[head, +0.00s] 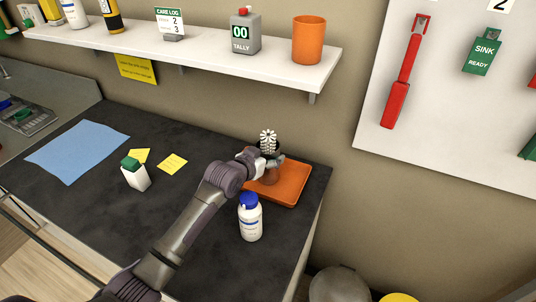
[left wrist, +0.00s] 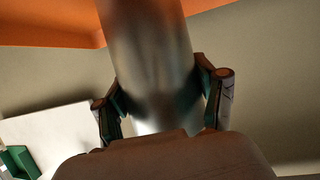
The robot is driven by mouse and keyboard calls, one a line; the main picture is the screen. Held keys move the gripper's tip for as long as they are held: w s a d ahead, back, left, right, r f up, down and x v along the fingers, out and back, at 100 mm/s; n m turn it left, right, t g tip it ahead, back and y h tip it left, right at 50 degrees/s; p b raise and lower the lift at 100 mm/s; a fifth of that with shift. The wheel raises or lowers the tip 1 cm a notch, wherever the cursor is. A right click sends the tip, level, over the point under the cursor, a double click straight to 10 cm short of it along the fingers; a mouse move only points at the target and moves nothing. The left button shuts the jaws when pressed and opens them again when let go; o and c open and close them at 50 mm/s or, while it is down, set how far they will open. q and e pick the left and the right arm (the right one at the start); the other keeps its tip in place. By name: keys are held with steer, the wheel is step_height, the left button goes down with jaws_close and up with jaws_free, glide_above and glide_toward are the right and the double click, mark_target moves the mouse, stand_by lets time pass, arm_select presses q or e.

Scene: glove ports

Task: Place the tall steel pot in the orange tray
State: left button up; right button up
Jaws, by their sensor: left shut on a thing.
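The tall steel pot (left wrist: 155,60) fills the middle of the left wrist view, between the two fingers of my left gripper (left wrist: 163,105), which is shut on it. In the head view, my left gripper (head: 268,162) is over the orange tray (head: 292,187) and hides much of the pot (head: 271,177). The pot looks upright over the tray's left part. I cannot tell whether its base touches the tray. The tray also shows in the left wrist view (left wrist: 45,22). My right gripper is not in view.
A white bottle with a blue cap (head: 250,219) stands close in front of the tray. A shelf (head: 200,52) hangs above.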

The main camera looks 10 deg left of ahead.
arm_select(q)
steer(key=shift+f, duration=0.1)
steer(key=o, duration=1.2)
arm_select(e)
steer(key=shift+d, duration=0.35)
arm_select(q)
steer(key=shift+s, duration=0.1)
steer(key=b+v, duration=0.1)
steer(key=v, duration=1.1)
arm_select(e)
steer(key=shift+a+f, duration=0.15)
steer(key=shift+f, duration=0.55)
